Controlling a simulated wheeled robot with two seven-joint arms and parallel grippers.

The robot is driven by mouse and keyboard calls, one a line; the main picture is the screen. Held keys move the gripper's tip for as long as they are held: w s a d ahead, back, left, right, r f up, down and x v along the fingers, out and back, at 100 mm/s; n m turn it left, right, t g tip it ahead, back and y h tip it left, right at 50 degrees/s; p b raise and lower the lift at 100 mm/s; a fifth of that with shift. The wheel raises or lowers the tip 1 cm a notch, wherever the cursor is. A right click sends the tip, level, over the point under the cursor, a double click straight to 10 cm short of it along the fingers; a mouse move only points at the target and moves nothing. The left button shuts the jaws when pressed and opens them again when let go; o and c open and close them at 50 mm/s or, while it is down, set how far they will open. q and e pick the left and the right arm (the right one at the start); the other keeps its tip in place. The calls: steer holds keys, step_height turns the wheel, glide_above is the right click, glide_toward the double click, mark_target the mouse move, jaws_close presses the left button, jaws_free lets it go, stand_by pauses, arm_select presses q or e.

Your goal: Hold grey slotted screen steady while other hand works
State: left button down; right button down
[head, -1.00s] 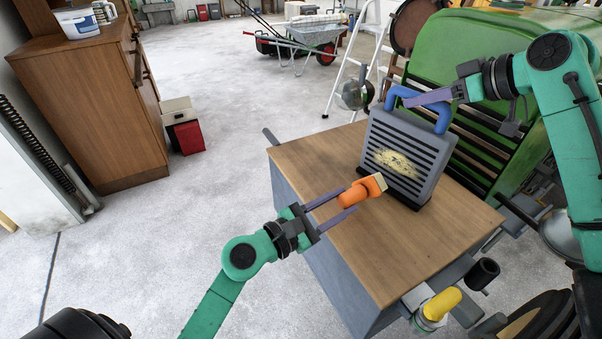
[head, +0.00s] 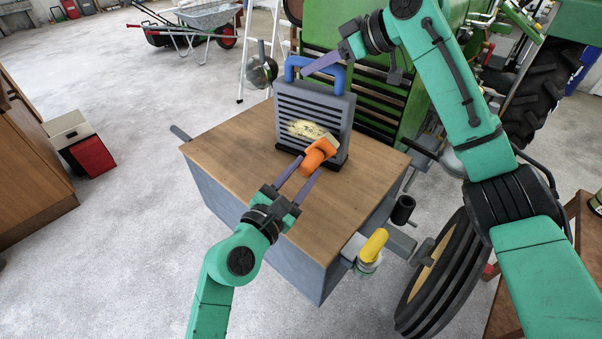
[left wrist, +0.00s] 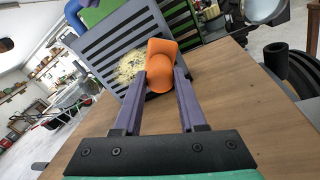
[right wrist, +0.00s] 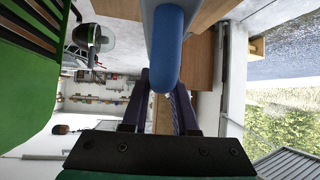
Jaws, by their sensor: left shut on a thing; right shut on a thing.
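The grey slotted screen (head: 342,112) stands upright on the wooden top of a grey box, with a blue handle (head: 291,68) on its top. My right gripper (head: 308,70) is shut on that handle; the handle also shows between its fingers in the right wrist view (right wrist: 168,50). A straw-coloured patch (head: 305,129) lies on the screen's slotted face. My left gripper (head: 302,170) is shut on an orange tool with a pale end (head: 316,157). The tool is in front of the screen's lower part, close to the patch; I cannot tell whether it touches.
The wooden top (head: 235,140) is clear left of the screen. A green tractor (head: 420,100) stands behind it. A yellow-topped part (head: 373,245) and a dark cup-like part (head: 403,208) stick out at the box's right side. A large tyre (head: 445,280) is at lower right.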

arm_select(q)
steer(key=shift+x, duration=1.05)
steer(key=shift+w+a, duration=0.95)
steer(key=shift+a, duration=0.8)
steer(key=shift+w+a, duration=0.95)
steer(key=shift+a, duration=0.8)
steer(key=shift+w+a, duration=0.95)
steer(key=shift+a, duration=0.8)
steer(key=shift+w, duration=0.2)
steer(key=shift+s+d, duration=0.95)
steer(key=shift+d, duration=0.8)
steer(key=shift+s+d, duration=1)
steer(key=shift+d, duration=0.7)
steer(key=shift+s+d, duration=0.95)
steer(key=shift+d, duration=0.9)
steer(key=shift+s+f, duration=0.1)
steer(key=shift+f, duration=0.2)
steer(key=shift+w+a, duration=1)
steer(key=shift+a, duration=0.8)
steer(key=shift+w+a, duration=0.95)
steer(key=shift+a, duration=0.8)
steer(key=shift+w+a, duration=1)
steer(key=shift+a, duration=0.8)
steer(key=shift+s+d, duration=0.9)
steer(key=shift+d, duration=0.9)
steer(key=shift+s+d, duration=0.95)
steer(key=shift+d, duration=0.9)
steer(key=shift+s+d, duration=0.9)
steer(key=shift+d, duration=0.9)
